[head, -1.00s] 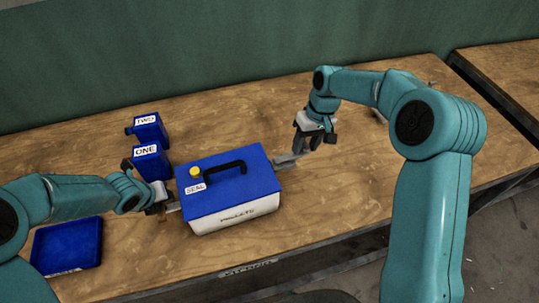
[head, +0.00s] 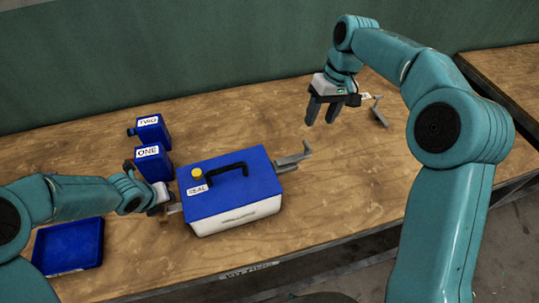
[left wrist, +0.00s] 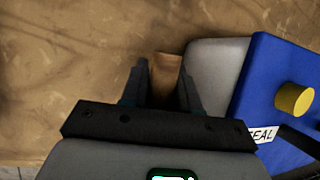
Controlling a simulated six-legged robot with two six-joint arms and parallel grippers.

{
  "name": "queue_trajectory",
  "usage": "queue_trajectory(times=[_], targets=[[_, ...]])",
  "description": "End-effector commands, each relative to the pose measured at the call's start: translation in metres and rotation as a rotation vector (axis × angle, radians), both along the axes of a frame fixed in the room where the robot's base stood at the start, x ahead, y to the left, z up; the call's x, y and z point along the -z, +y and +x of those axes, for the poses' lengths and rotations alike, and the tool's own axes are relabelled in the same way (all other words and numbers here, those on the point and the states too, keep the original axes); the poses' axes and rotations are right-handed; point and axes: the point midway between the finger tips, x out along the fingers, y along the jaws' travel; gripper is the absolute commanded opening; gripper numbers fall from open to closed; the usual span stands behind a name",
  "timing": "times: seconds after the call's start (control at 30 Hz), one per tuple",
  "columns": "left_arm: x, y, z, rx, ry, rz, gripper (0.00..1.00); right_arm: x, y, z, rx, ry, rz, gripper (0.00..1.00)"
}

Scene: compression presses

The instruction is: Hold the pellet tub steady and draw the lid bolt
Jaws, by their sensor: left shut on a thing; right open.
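The pellet tub (head: 240,216) is a white box with a blue lid (head: 235,190), a black handle, a yellow knob (head: 196,173) and a SEAL label. The lid looks closed. A grey metal bolt (head: 291,161) sticks out from the tub's right side, its upturned end (head: 307,148) standing free. My left gripper (head: 163,208) is shut on a tan grip piece (left wrist: 165,76) at the tub's left side; it also shows in the left wrist view (left wrist: 164,72). My right gripper (head: 321,118) is open and empty, above and behind the bolt and apart from it.
Blue canisters marked ONE (head: 153,164) and TWO (head: 151,130) stand behind my left gripper. An empty blue tray (head: 70,247) lies at the left. A grey metal piece (head: 379,115) is beyond my right gripper.

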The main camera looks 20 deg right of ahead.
Motion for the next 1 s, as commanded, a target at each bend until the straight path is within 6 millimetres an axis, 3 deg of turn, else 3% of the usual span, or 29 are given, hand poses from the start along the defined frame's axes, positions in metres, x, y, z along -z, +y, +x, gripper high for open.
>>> queue_trajectory(times=[0.3, 0.33, 0.4, 0.77, 1.0], targets=[[0.002, 0.000, -0.001, -0.001, 0.005, 0.001, 0.00, -0.004, -0.001, 0.000, 0.000, 0.000, 0.000, 0.51], [0.002, 0.000, -0.001, -0.001, 0.005, 0.001, 0.40, -0.004, -0.001, 0.000, 0.000, 0.000, 0.000, 0.51], [0.002, 0.000, -0.001, 0.000, 0.004, 0.000, 0.60, -0.004, -0.001, 0.000, 0.000, 0.000, 0.000, 0.51], [-0.004, 0.001, -0.002, -0.001, 0.000, 0.001, 0.60, -0.004, -0.001, 0.000, 0.000, 0.000, 0.000, 0.51], [-0.045, 0.008, -0.018, -0.003, -0.003, 0.000, 0.60, -0.004, -0.001, 0.000, 0.000, 0.000, 0.000, 0.51]])
